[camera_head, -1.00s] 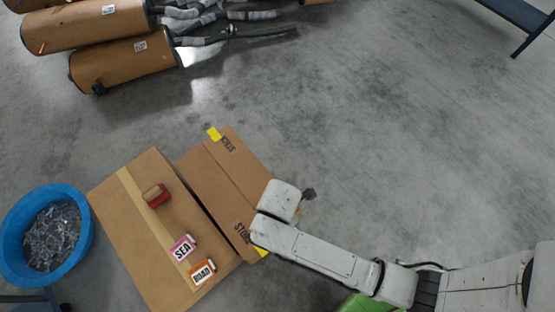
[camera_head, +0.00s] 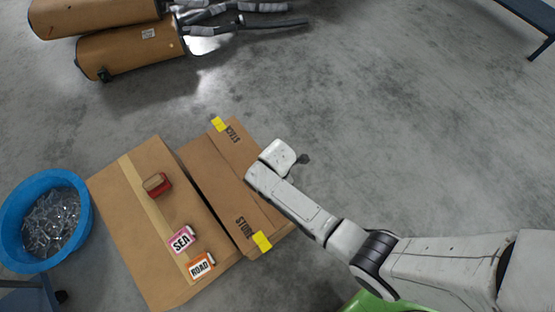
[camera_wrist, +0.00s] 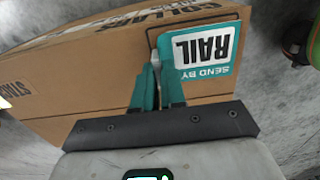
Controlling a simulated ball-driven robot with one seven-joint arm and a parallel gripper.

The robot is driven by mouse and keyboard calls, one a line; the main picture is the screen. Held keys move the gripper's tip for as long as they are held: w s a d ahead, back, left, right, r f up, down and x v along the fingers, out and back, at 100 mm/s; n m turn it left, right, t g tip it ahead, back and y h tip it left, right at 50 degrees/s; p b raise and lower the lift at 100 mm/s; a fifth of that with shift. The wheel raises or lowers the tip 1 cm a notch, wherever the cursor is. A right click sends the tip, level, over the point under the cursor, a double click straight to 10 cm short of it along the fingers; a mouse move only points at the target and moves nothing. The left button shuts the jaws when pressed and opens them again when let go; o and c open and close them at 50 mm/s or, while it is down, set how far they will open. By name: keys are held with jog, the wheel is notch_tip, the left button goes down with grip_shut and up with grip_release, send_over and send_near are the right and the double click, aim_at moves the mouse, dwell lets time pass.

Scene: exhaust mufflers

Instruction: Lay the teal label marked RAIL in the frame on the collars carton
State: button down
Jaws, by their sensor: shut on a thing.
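The teal label marked RAIL (camera_wrist: 203,50), with a white panel and "SEND BY" on it, shows upside down in the wrist view. My gripper (camera_wrist: 157,62) is shut on its edge. The label is in front of the brown carton (camera_wrist: 85,80), whose printing reads as COLLARS along the top of the wrist view. A dark line beside the label may be part of a frame; the rest there is hidden. I cannot tell whether the label touches the carton. In the head view my wrist is over the right edge of the narrower carton (camera_head: 215,170), hiding the gripper and label.
A wider carton (camera_head: 130,215) adjoins on the left, bearing a pink SEA label (camera_head: 182,241), an orange ROAD label (camera_head: 201,266) and a red-brown block (camera_head: 157,185). A blue tub (camera_head: 15,245) stands far left. Mufflers (camera_head: 125,50) lie at the back.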

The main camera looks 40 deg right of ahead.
jog(key=shift+f, duration=0.5)
jog(key=shift+f, duration=0.2)
jog(key=c, duration=1.2)
grip_release()
jog(key=shift+r, duration=0.1)
notch_tip(320, 180, up, 12)
jog(key=p, duration=0.3)
jog(key=shift+r, duration=0.15)
